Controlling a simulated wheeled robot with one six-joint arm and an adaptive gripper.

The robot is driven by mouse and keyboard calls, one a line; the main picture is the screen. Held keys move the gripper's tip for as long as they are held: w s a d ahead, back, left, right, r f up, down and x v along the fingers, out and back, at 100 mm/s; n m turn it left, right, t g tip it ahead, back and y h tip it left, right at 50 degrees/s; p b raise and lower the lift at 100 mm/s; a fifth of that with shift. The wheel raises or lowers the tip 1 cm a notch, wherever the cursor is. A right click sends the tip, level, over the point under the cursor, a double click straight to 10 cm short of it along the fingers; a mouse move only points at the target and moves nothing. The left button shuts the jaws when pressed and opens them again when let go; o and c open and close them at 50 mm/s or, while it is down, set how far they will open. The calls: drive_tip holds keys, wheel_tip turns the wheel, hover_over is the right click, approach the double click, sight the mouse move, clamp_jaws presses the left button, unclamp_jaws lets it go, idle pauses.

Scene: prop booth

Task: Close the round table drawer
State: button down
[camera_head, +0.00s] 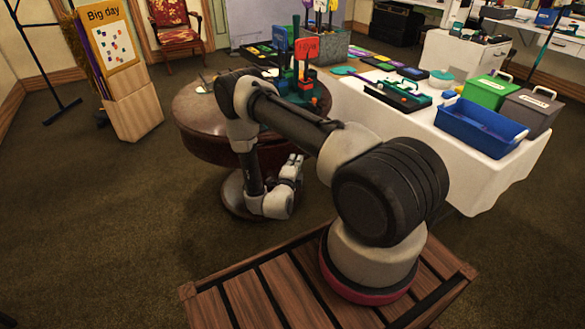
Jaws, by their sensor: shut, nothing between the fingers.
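The round table (200,125) is dark reddish brown, with a thick rim and a pedestal foot (234,196). It stands left of centre, beyond my arm. I cannot make out its drawer; my arm covers much of the table's front and right side. My gripper (295,158) hangs low in front of the table's right side, below the level of the top, with its fingers pointing up and away. It is shut and holds nothing. I cannot tell whether it touches the table.
Signs and small coloured items (305,85) stand on the round table. A white-clothed table (480,180) close on the right bears a blue bin (480,128), a green box (487,92) and a grey box (530,110). A "Big day" stand (130,110) is at left. Carpet is clear at left.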

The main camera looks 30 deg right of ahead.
drive_tip(key=shift+w+d, duration=0.35)
drive_tip(key=shift+w, duration=0.7)
drive_tip(key=shift+w+d, duration=0.35)
drive_tip(key=shift+w, duration=0.75)
drive_tip(key=shift+w+d, duration=0.35)
drive_tip(key=shift+w, duration=0.7)
drive_tip(key=shift+w, duration=1.3)
